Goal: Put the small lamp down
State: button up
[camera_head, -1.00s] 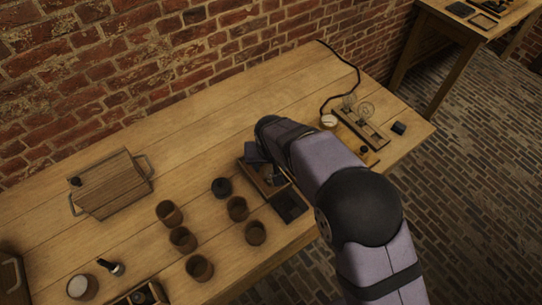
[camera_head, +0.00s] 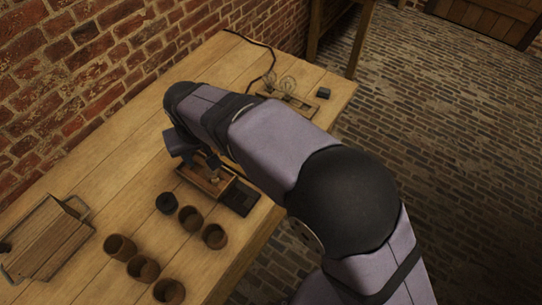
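My gripper (camera_head: 208,164) hangs at the end of my arm over the wooden tray (camera_head: 228,197). It is dark and partly behind my arm. Whether its fingers are open or shut is too small to tell. A small brownish object (camera_head: 214,180) shows at or just below the fingertips; I cannot tell whether it is held, or whether it is the small lamp. Two clear glass bulbs stand on a wooden board at the far end of the table, one on the left (camera_head: 270,79) and one on the right (camera_head: 288,84).
Several brown jars (camera_head: 190,218) and a dark round piece (camera_head: 167,203) stand left of and below the tray. A dark plate (camera_head: 240,198) adjoins the tray's right side. A small black block (camera_head: 323,93) sits near the far right edge.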

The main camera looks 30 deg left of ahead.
jog(key=w+d+m+h, duration=0.1)
jog(key=w+d+m, duration=0.1)
jog(key=w+d, duration=0.55)
jog(key=w+d+m, duration=0.1)
jog(key=w+d, duration=0.3)
jog(key=d, duration=0.6)
jog(key=w+d+m+h, duration=0.1)
jog(key=w+d+m, duration=0.1)
jog(key=w+d, duration=0.5)
jog(key=s+d+f+m, duration=0.1)
jog(key=s+d, duration=0.3)
jog(key=d, duration=0.5)
jog(key=s+d+f+m+g, duration=0.1)
jog(key=s+d+m, duration=0.2)
jog(key=d, duration=0.6)
jog(key=s+d+f+m, duration=0.1)
jog(key=s+d, duration=0.3)
jog(key=d, duration=0.6)
jog(key=shift+s+f+m+g+h, duration=0.3)
jog(key=shift+m+g, duration=0.1)
jog(key=shift+m, duration=0.2)
jog(key=shift+a, duration=0.1)
